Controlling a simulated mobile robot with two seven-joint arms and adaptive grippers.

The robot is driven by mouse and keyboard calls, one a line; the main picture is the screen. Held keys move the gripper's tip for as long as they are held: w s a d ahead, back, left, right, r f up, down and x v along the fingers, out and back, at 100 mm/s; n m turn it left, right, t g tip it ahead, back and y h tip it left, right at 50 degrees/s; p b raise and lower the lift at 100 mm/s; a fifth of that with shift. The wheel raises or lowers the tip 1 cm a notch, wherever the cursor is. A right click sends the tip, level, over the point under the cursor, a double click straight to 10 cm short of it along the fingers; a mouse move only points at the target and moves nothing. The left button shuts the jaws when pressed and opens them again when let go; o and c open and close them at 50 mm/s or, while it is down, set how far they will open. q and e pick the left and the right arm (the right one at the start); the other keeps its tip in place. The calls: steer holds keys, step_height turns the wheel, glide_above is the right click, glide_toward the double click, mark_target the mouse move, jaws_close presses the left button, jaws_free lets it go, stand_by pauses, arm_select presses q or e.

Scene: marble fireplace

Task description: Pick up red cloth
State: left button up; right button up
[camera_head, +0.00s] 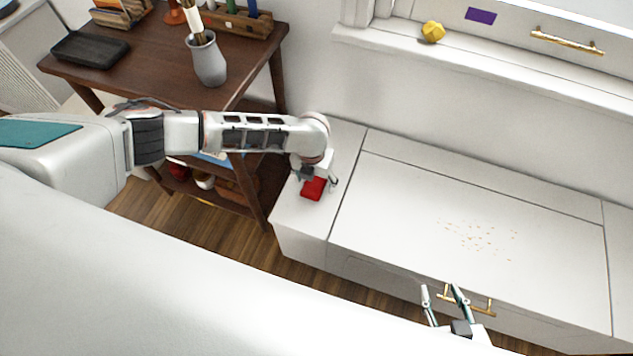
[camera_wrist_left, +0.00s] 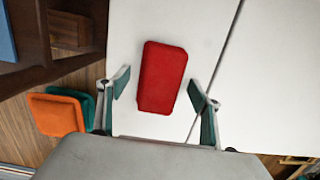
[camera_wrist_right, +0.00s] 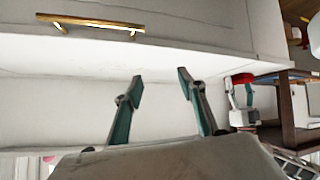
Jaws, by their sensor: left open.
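The red cloth (camera_head: 313,188) lies flat on the left end of the white cabinet top, near its front left corner. In the left wrist view the red cloth (camera_wrist_left: 162,77) is a rounded rectangle ahead of and between the fingers. My left gripper (camera_head: 318,177) is over the cloth; in its wrist view my left gripper (camera_wrist_left: 163,88) is open, with a finger to each side and clear of the cloth. My right gripper (camera_head: 442,292) is at the cabinet's front edge by a brass handle. In its wrist view my right gripper (camera_wrist_right: 160,82) is open and empty.
Crumbs (camera_head: 478,236) lie scattered on the white cabinet top (camera_head: 400,200). A brass handle (camera_head: 467,302) is on its front. A dark wooden shelf table (camera_head: 150,65) with a grey vase (camera_head: 208,60) stands left. A yellow object (camera_head: 433,32) sits on the ledge behind.

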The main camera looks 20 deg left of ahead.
arm_select(q)
steer(key=shift+w, duration=0.1)
steer(key=c, duration=1.2)
steer(key=shift+o, duration=0.2)
arm_select(e)
steer(key=shift+w+r, duration=0.45)
steer(key=shift+w, duration=0.05)
steer(key=shift+a, duration=0.1)
arm_select(q)
step_height(320, 180, up, 15)
steer(key=p, duration=0.5)
step_height(320, 180, up, 5)
glide_above(316, 180)
steer(key=shift+p, duration=0.45)
arm_select(e)
steer(key=r, duration=0.2)
steer(key=s+a+r, duration=0.1)
